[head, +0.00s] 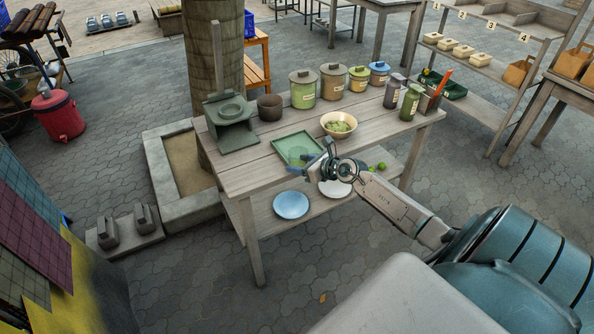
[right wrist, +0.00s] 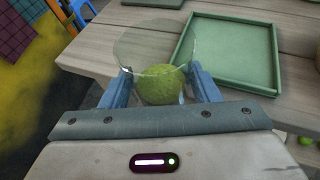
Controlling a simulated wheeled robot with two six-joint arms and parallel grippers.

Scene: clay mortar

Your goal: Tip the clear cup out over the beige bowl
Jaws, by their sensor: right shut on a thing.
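My right gripper (head: 318,160) is shut on the clear cup (right wrist: 150,46), which sits between its two blue fingers in the right wrist view (right wrist: 158,72). A round green fruit (right wrist: 160,87) shows in the cup. In the head view the cup is faint, in front of the green tray near the table's front edge. The beige bowl (head: 338,132) stands on the table beyond and to the right of the gripper, with green pieces (head: 339,126) inside. The gripper is apart from the bowl. My left gripper is not in view.
The green square tray (head: 284,157) lies left of the bowl; it also shows in the right wrist view (right wrist: 235,87). A dark brown cup (head: 269,107), lidded canisters (head: 303,93) and bottles (head: 411,101) line the table's back. Plates (head: 291,205) are on the lower shelf.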

